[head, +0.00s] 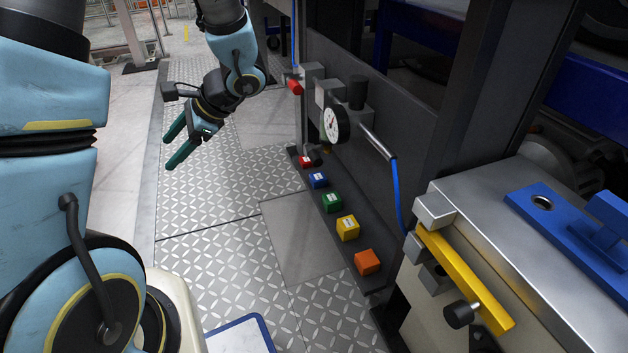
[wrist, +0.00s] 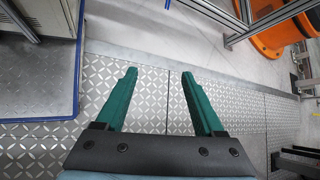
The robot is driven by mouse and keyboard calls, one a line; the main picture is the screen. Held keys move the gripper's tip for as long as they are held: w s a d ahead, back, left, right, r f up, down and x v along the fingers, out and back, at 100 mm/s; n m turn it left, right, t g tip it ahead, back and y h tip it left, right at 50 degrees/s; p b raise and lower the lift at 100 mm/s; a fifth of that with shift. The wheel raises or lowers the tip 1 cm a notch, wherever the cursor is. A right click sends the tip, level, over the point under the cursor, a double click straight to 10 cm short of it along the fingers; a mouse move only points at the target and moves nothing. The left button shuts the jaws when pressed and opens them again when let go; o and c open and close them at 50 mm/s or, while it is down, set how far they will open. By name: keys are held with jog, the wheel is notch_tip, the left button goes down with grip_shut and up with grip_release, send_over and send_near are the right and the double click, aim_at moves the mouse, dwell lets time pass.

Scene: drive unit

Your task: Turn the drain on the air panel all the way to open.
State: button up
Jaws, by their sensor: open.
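The air panel fittings show at the middle of the head view, mounted along a dark frame. They include a round pressure gauge (head: 335,124), a black knob (head: 357,92) on a grey block, and a red handle (head: 295,87) at the far end. A small dark fitting (head: 315,155) hangs below the gauge; I cannot tell for sure which part is the drain, or how it is turned. My gripper (head: 166,154) is open and empty, left of the panel and apart from it, above the floor. In the wrist view, both green fingers (wrist: 158,73) are spread with only floor beyond.
Below the panel is a dark ledge with blocks: orange (head: 367,262), yellow (head: 348,228), green (head: 331,202), blue (head: 318,180) and red (head: 305,161). A blue hose (head: 397,195) runs down beside a metal cabinet (head: 480,215) with a yellow bar (head: 465,280). Tread-plate floor (head: 215,205) left of the ledge is clear.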

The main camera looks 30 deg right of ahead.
jog(key=w+d+f+m+t+b, duration=0.4)
jog(key=d+f+m+t+b, duration=0.2)
jog(key=d+f+b, duration=0.3)
jog(key=m+t+h+b, duration=0.7)
jog(key=m+h+b, duration=0.4)
jog(key=b, duration=0.2)
send_near(318, 163)
jog(key=w, duration=0.2)
jog(key=w+b, duration=0.1)
jog(key=w, duration=0.2)
jog(key=w+d+b, duration=0.1)
jog(key=w, duration=0.3)
jog(key=w+d+b, duration=0.1)
jog(key=w, duration=0.2)
jog(key=shift+w, duration=0.35)
grip_shut()
